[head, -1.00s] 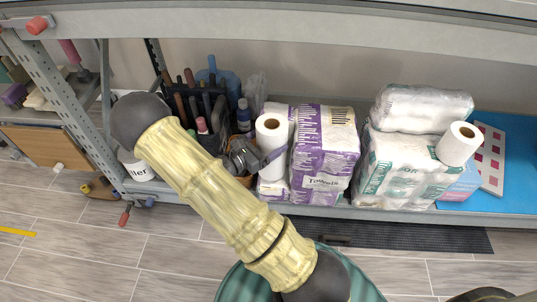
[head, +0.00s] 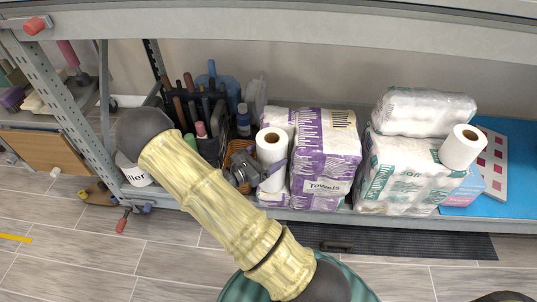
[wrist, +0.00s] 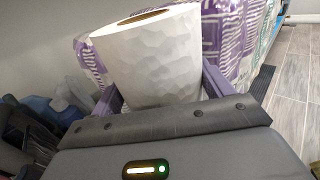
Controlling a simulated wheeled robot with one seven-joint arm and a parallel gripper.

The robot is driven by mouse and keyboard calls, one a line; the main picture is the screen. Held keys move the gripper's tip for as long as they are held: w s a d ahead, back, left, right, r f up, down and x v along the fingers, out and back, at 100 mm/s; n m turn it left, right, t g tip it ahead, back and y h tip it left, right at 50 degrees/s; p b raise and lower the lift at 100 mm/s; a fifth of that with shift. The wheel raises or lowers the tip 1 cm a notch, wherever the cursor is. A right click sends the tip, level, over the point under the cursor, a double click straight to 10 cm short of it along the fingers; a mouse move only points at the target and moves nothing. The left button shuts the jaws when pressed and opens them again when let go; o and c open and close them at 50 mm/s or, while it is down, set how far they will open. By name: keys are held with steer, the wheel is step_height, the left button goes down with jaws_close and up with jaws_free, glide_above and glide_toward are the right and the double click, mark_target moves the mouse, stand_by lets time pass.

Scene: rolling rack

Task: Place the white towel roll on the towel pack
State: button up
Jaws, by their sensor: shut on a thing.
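A white towel roll (head: 271,148) stands upright, slightly tilted, against the left side of the purple-and-white towel pack (head: 327,150) in the head view. My gripper (head: 264,170) is shut on this roll. In the wrist view the roll (wrist: 155,60) sits between my purple fingers (wrist: 160,92), its open top end facing up. The towel pack (wrist: 228,35) shows behind and to the right of it.
Bottles and tools (head: 205,105) crowd the shelf to the left. A shelf beam (head: 300,30) runs above.

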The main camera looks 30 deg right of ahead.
steer(key=o, duration=0.8)
steer(key=shift+a+r, duration=0.1)
steer(key=shift+r, duration=0.05)
steer(key=a+p, duration=0.1)
steer(key=a, duration=0.3)
steer(key=s+a+p, duration=0.1)
steer(key=a+p, duration=0.1)
steer(key=a, duration=0.1)
steer(key=s+a+p, duration=0.1)
steer(key=a, duration=0.3)
steer(key=shift+s+a+p, duration=0.15)
steer(key=shift+a+p, duration=0.15)
steer(key=shift+a, duration=0.05)
